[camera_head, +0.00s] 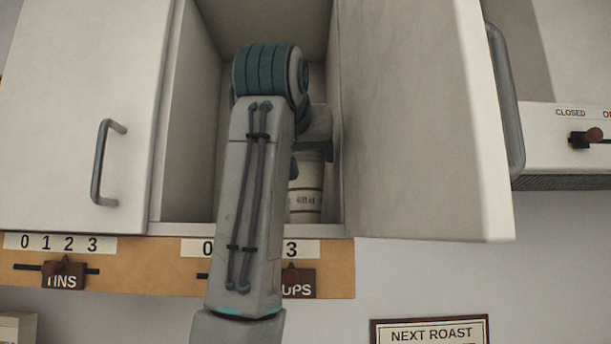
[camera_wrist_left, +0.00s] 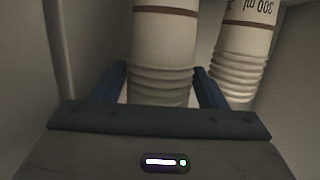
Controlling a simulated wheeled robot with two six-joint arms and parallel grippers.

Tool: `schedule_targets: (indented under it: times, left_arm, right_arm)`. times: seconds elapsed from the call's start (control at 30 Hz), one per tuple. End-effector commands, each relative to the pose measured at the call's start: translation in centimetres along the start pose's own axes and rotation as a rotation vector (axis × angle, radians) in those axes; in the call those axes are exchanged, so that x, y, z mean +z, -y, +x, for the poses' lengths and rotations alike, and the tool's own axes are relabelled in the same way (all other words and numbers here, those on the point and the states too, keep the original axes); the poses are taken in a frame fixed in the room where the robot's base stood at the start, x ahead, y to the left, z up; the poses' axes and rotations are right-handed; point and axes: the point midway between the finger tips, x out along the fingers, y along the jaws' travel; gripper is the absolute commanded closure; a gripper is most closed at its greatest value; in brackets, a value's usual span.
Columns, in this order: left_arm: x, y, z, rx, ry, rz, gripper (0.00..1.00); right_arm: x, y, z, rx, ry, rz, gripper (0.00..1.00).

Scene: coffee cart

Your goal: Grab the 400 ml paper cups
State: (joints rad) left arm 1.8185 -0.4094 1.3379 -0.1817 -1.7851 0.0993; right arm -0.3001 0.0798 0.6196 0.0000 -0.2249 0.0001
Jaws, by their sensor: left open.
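Stacks of white paper cups stand inside the open cupboard. In the left wrist view the open fingers of the gripper (camera_wrist_left: 162,80) lie on either side of a cup stack (camera_wrist_left: 163,45), whose label is out of sight. Another stack (camera_wrist_left: 243,50), marked "300 ml" upside down, stands to the right, close to the right finger.
The cupboard's open door (camera_head: 420,120) stands to the right and a closed door (camera_head: 75,110) to the left. Cupboard walls are close on both sides. A wooden label rail (camera_head: 335,270) with sliders runs below. A "NEXT ROAST" sign (camera_head: 430,333) hangs lower right.

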Motion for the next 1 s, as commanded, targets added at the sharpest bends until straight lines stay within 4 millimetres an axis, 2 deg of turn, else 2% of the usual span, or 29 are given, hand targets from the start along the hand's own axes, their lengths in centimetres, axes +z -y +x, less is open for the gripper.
schedule_targets:
  times: [0.23,0.27,0.47,0.5,0.77,1.0]
  left_arm:
    - [0.1,0.0,0.2,0.0,-0.001,0.0,0.34]
    - [0.1,0.0,0.2,0.0,-0.001,0.0,0.38]
    - [0.1,0.0,0.2,0.001,-0.001,0.0,0.77]
    - [0.0,0.0,0.2,0.0,-0.002,0.0,0.79]
    - [-0.1,0.0,0.1,0.0,-0.002,0.001,0.79]
    - [-1.5,0.0,-0.2,-0.001,-0.003,0.002,0.79]
  right_arm:
    - [0.0,-0.3,0.0,0.003,-0.003,-0.002,0.64]
    - [0.0,-0.3,0.0,0.003,-0.003,-0.002,0.64]
    - [-0.1,-0.3,-0.1,0.003,-0.005,-0.001,0.64]
    - [-0.1,-0.3,-0.1,0.003,-0.005,-0.001,0.64]
    - [-0.2,-0.1,0.0,0.001,-0.006,-0.001,0.64]
    - [-0.2,0.3,0.3,-0.003,-0.005,0.001,0.64]
